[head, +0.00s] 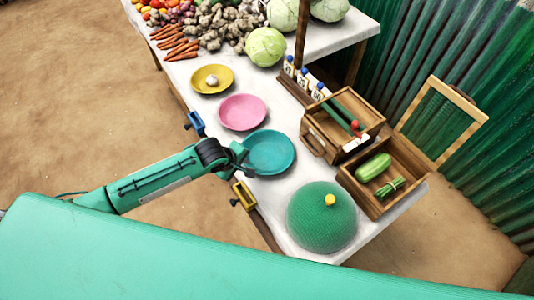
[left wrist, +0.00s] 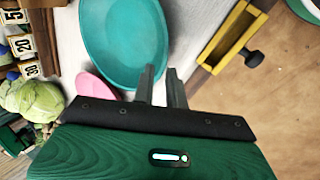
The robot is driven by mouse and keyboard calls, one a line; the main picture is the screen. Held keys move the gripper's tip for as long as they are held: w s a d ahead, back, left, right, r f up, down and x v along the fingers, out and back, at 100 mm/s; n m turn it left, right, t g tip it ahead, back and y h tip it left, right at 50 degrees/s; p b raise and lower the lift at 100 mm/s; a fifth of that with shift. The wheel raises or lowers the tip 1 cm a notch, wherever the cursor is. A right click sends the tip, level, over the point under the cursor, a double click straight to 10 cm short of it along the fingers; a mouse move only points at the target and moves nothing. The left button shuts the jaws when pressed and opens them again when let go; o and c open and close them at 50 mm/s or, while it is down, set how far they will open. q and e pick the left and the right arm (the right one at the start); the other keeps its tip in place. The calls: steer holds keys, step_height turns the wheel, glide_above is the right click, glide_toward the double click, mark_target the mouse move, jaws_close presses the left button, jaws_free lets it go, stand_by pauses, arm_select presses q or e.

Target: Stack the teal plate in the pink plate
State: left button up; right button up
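The teal plate (head: 269,153) lies on the white table top, just in front of the pink plate (head: 242,112). The two plates sit side by side, close together. My left gripper (head: 243,158) is at the left rim of the teal plate. In the left wrist view its two fingers (left wrist: 161,78) stand apart with a narrow gap, close to the rim of the teal plate (left wrist: 122,40). Contact with the rim cannot be told. Part of the pink plate (left wrist: 98,86) shows there too, partly hidden by my gripper. My right gripper is not in view.
A yellow plate (head: 212,79) with a small pale item lies behind the pink plate. A green mesh dome (head: 321,218) stands front right, with wooden crates (head: 388,196) beyond it. Blue (head: 196,123) and yellow (head: 244,195) clamps sit on the table's left edge.

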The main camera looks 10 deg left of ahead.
mark_target(248, 166)
arm_select(q)
steer(key=shift+w+f, duration=0.15)
steer(key=shift+f, duration=0.15)
steer(key=p+x, duration=0.1)
steer(key=x, duration=0.3)
steer(key=shift+a, duration=0.15)
steer(key=shift+w+f, duration=0.15)
steer(key=shift+f, duration=0.3)
jaws_close()
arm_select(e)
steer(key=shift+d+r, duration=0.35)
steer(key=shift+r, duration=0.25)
arm_select(q)
step_height(248, 166, up, 20)
steer(key=b, duration=0.2)
steer(key=s+a+r+m+g+h, duration=0.3)
steer(key=s+m, duration=0.5)
steer(key=m, duration=0.4)
step_height(248, 166, up, 2)
steer(key=shift+s+a+r+g, duration=0.15)
steer(key=shift+a+g, duration=0.3)
steer(key=shift+g, duration=0.65)
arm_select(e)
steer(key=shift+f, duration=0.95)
